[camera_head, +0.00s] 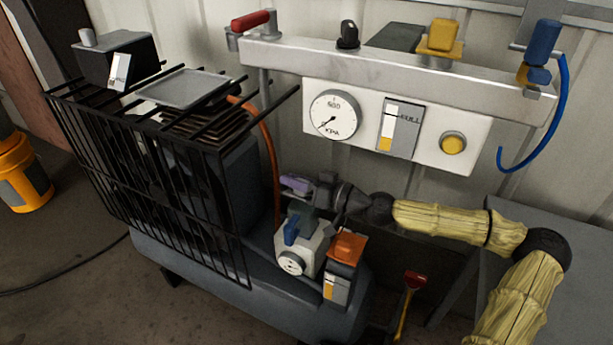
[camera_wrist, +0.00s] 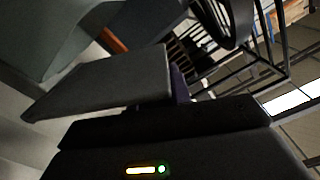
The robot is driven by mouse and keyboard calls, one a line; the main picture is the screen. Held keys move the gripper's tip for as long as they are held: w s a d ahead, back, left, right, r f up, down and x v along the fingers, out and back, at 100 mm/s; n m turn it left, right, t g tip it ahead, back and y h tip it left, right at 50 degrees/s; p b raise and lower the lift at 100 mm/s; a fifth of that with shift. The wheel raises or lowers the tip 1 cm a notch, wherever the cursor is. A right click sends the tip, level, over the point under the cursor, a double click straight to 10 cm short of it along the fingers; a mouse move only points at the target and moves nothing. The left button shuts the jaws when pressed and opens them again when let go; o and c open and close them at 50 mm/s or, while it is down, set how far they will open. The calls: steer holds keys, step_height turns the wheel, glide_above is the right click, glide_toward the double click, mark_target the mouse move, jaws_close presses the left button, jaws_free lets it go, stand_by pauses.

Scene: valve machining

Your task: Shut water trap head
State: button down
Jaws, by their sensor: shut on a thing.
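My gripper (camera_head: 320,191) is over the compressor tank, reaching in from the right. It is shut on a purple handle (camera_head: 296,184), which sits above a small grey-white valve block (camera_head: 305,251). In the wrist view a sliver of the purple handle (camera_wrist: 181,84) shows beside the broad grey jaw plate; the jaws hide most of it. The block carries a blue lever (camera_head: 291,230) and a round white gauge (camera_head: 291,262). No label names the water trap head; the purple handle appears to be the part held.
An orange-topped box (camera_head: 347,248) stands close to the right of the block. A black wire cage (camera_head: 165,180) is at left on the dark tank (camera_head: 195,270). An orange hose (camera_head: 268,150) rises behind. Above is a metal rail (camera_head: 395,65) with a gauge panel (camera_head: 358,136).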

steer(key=shift+s+f+n, duration=0.2)
steer(key=shift+f+n, duration=0.1)
steer(key=shift+f, duration=0.05)
steer(key=c, duration=1.3)
jaws_free()
steer(key=shift+r, duration=0.1)
step_height(320, 180, up, 10)
steer(key=p, duration=0.3)
steer(key=shift+p, duration=0.3)
